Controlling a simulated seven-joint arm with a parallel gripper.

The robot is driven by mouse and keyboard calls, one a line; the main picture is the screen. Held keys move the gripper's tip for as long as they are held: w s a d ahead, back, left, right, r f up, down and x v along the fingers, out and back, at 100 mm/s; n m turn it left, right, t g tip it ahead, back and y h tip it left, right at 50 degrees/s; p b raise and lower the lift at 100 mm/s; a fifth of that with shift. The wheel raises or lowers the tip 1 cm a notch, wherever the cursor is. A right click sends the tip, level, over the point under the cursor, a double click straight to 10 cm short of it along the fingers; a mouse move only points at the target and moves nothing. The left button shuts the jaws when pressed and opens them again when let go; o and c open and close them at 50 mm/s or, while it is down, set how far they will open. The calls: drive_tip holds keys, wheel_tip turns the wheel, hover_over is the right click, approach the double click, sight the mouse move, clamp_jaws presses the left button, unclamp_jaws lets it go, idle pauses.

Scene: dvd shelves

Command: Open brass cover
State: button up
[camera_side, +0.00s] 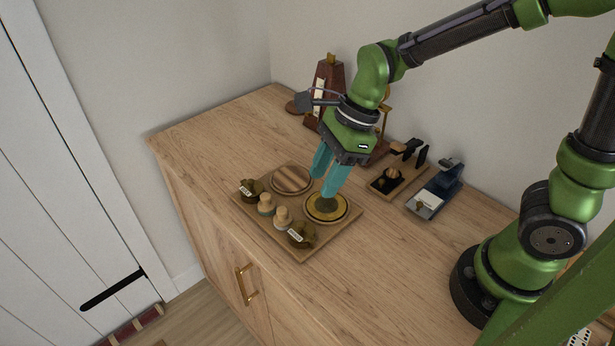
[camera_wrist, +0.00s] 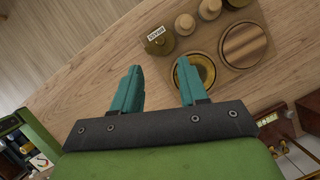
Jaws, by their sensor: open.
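A round brass cover (camera_side: 326,216) lies flat at the right end of a wooden tray (camera_side: 262,228). A dark patch shows in its middle, under my fingers. My gripper (camera_side: 322,187) is above the tray, fingers pointing down, open and empty. In the wrist view my gripper (camera_wrist: 158,66) has its right fingertip overlapping the brass cover (camera_wrist: 207,70), hiding part of it. The gap between the fingers shows bare wood. I cannot tell whether the fingertip touches the cover.
The tray also holds a striped wooden disc (camera_side: 291,180), two wooden knobs (camera_side: 266,205) (camera_side: 283,218) and two labelled dark brass pots (camera_side: 250,190) (camera_side: 301,237). A metronome (camera_side: 326,85), a small tool stand (camera_side: 398,178) and a blue device (camera_side: 437,190) stand behind. The cabinet top's left side is clear.

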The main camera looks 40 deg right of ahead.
sight(301, 223)
drive_tip(key=x, duration=1)
clamp_jaws()
